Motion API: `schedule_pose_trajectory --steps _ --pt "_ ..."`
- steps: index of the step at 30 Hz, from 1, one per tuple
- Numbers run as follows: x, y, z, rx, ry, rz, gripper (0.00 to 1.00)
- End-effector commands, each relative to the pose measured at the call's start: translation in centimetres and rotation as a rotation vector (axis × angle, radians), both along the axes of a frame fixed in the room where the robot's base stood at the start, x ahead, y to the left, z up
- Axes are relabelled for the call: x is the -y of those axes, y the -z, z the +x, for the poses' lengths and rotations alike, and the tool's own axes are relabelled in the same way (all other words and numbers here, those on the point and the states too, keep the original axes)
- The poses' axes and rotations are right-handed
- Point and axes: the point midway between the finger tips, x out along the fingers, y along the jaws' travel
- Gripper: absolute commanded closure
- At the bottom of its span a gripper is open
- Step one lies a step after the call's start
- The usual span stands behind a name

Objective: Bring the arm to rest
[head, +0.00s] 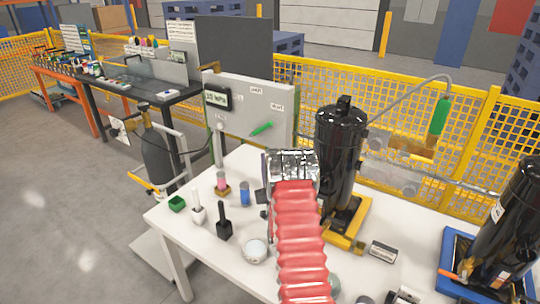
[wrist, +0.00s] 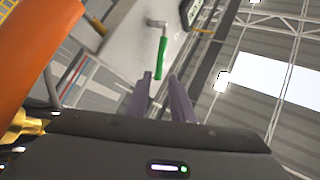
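My arm, in a red ribbed sleeve (head: 300,235) with a silver cuff (head: 292,165), reaches up over the white table in the head view. My gripper is mostly hidden behind it there; only dark parts show left of the sleeve. In the wrist view my gripper (wrist: 160,76) has two purple-grey fingers standing apart, with nothing held between them. A green handle (wrist: 161,57) on a grey panel lies beyond the fingertips. The same green handle (head: 262,128) shows on the panel (head: 243,108) in the head view.
A black cylinder (head: 340,135) on a yellow base stands close right of my arm. A second black cylinder (head: 508,215) sits on a blue base. Yellow fencing (head: 400,100) runs behind.

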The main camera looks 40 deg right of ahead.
Motion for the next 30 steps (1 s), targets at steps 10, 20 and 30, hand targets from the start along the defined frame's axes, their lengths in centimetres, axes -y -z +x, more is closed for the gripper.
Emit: schedule_pose_trajectory --steps 10,20,30 --pt "-0.2 0.3 -0.2 0.0 0.001 0.001 0.78" --pt "-0.2 0.3 -0.1 -0.002 0.001 0.001 0.78" --pt "-1.2 -2.2 2.5 -0.079 -0.008 0.018 0.78"
